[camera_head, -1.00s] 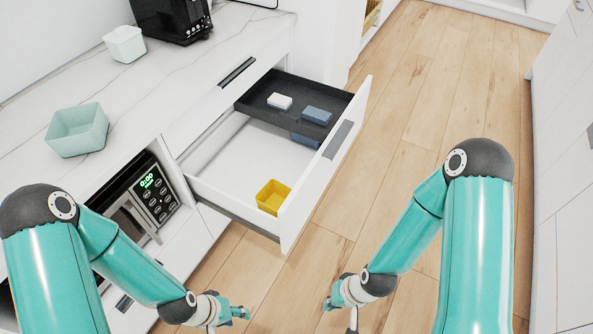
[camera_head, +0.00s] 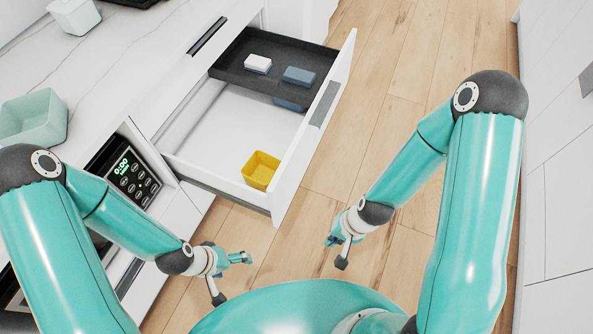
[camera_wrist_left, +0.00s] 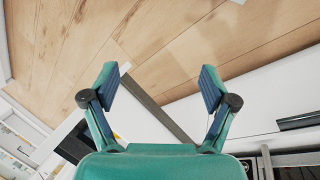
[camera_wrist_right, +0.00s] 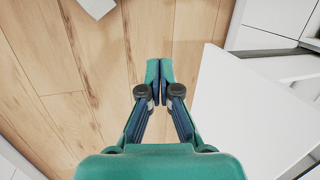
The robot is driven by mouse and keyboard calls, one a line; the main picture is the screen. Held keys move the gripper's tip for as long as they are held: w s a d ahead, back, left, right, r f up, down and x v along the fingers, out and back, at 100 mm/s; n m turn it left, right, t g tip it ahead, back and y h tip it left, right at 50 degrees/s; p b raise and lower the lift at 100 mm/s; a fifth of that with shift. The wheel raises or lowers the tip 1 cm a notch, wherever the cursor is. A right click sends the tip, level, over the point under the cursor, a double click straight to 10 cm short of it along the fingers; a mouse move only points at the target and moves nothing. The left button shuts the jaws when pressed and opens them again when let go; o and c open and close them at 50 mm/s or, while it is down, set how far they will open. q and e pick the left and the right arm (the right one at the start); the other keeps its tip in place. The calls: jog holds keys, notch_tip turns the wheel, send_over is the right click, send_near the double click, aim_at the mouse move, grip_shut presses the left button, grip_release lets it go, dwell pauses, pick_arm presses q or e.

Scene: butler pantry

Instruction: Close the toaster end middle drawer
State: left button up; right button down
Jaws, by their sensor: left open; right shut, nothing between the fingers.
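The white drawer (camera_head: 228,125) stands pulled out from the cabinet in the head view. Its front panel (camera_head: 300,150) has a grey handle (camera_head: 325,103). A dark tray (camera_head: 232,70) spans its far part, with a white block (camera_head: 257,64) and a blue block (camera_head: 299,76) on it. A yellow bin (camera_head: 260,171) sits inside at the near corner. My left gripper (camera_head: 232,279) is open and empty, below and left of the drawer's near corner. My right gripper (camera_head: 336,253) is shut and empty, right of the front panel and apart from it.
A microwave (camera_head: 135,180) sits in the cabinet left of the drawer. White cabinets (camera_head: 555,130) line the right side. Wooden floor (camera_head: 375,120) between is clear.

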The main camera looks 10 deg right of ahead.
pick_arm(q)
jog(key=shift+o, duration=0.5)
notch_tip(320, 180, down, 3)
jog(key=shift+b, duration=1.1)
pick_arm(e)
jog(key=w+d+r+m+t+y+b, duration=0.2)
jog(key=w+r+m, duration=0.45)
jog(key=m, duration=0.25)
jog(key=w+d+r+m+t+y+b, duration=0.1)
jog(key=w+r+m+t+y, duration=0.15)
jog(key=w+r+m, duration=0.6)
jog(key=m+b, duration=0.2)
jog(key=b, duration=0.2)
send_near(287, 172)
jog(key=shift+n+h, duration=0.25)
jog(key=x, duration=0.5)
jog(key=shift+s+a+f, duration=0.1)
jog(key=shift+s+f, duration=0.05)
jog(key=shift+f, duration=0.15)
jog(key=shift+w+a, duration=0.35)
jog(key=shift+a, duration=0.05)
pick_arm(q)
notch_tip(287, 172, down, 7)
jog(key=shift+r, duration=0.15)
